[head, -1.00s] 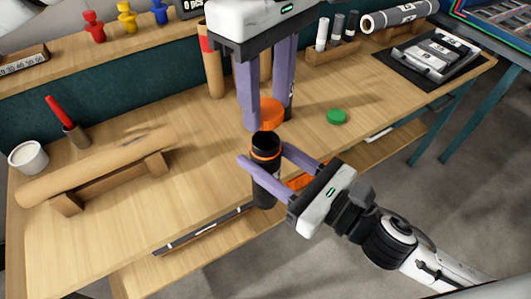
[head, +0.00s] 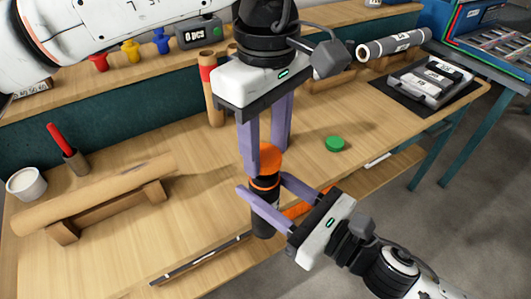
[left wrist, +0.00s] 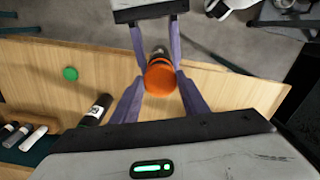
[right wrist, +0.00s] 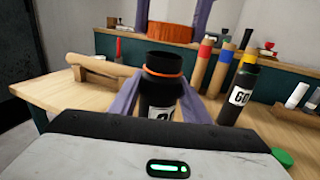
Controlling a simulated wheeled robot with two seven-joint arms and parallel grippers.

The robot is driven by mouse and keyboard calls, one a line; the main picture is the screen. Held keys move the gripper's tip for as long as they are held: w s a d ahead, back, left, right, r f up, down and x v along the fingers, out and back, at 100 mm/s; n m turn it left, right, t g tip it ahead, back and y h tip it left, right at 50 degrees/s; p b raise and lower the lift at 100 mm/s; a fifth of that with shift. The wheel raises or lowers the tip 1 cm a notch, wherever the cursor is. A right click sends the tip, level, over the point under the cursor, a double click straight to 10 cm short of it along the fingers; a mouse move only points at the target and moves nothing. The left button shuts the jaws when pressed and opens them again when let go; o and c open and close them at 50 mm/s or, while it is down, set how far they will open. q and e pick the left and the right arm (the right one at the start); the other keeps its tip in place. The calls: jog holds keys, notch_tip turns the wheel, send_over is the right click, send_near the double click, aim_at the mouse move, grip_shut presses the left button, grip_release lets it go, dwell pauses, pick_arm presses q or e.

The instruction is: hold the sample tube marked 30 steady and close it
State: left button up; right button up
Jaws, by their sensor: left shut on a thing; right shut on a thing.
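The sample tube (head: 262,222) is black with an orange ring near its top. It stands upright in my right gripper (head: 264,184), which is shut around it in front of the table's front edge. In the right wrist view the tube (right wrist: 165,85) shows an open dark mouth and a white label, mostly hidden, so its number cannot be read. My left gripper (head: 267,162) is shut on an orange cap (head: 266,157). The cap shows in the left wrist view (left wrist: 160,77), and in the right wrist view (right wrist: 170,32) it is above the tube's mouth with a gap between.
A green cap (head: 335,144) lies on the table (head: 205,225) to the right. A tube marked 60 (right wrist: 240,95) stands behind. A brown roll on a stand (head: 100,190), a white cup (head: 27,184) and a black mat with a grey device (head: 432,82) are further off.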

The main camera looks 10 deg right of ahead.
aim_at(263, 155)
pick_arm(q)
jog(key=shift+f, duration=0.15)
jog(key=shift+f, duration=0.8)
jog(key=shift+f, duration=0.55)
jog(key=m, duration=0.6)
jog(key=shift+a, duration=0.1)
jog(key=m, duration=0.8)
jog(key=shift+a+m, duration=0.1)
jog(key=shift+m, duration=0.2)
jog(key=m, duration=0.5)
jog(key=shift+m, duration=0.4)
